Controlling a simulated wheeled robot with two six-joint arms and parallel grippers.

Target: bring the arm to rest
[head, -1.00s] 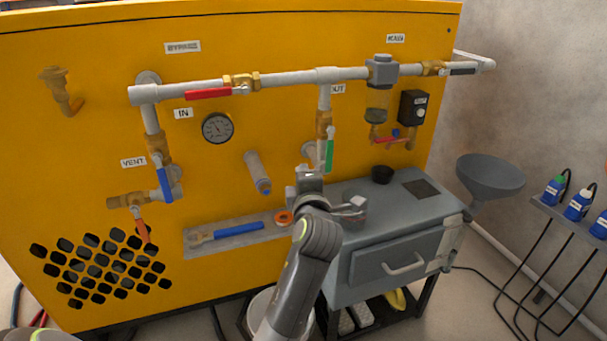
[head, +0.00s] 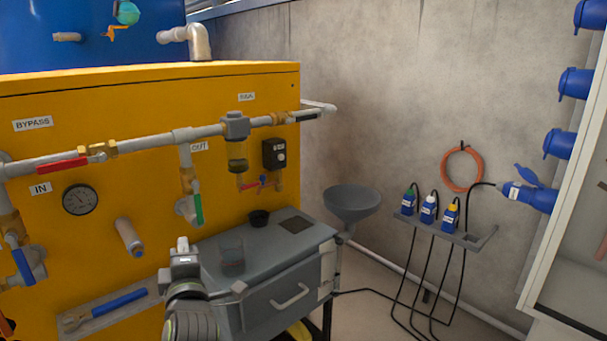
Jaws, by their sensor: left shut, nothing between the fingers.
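My left gripper (head: 183,245) shows at the lower left of the head view, at the end of my grey arm that comes up from the bottom edge. It points away from me toward the yellow panel (head: 100,225), at the left side of the grey workbench (head: 265,262). It is shut and holds nothing. I cannot tell its exact gap to the panel or the bench. My right gripper is not in view.
A blue-handled tool (head: 118,303) lies on the panel's ledge. Pipes with valves (head: 130,149) cross the panel. A grey funnel (head: 352,203) and a bottle shelf (head: 440,232) are to the right.

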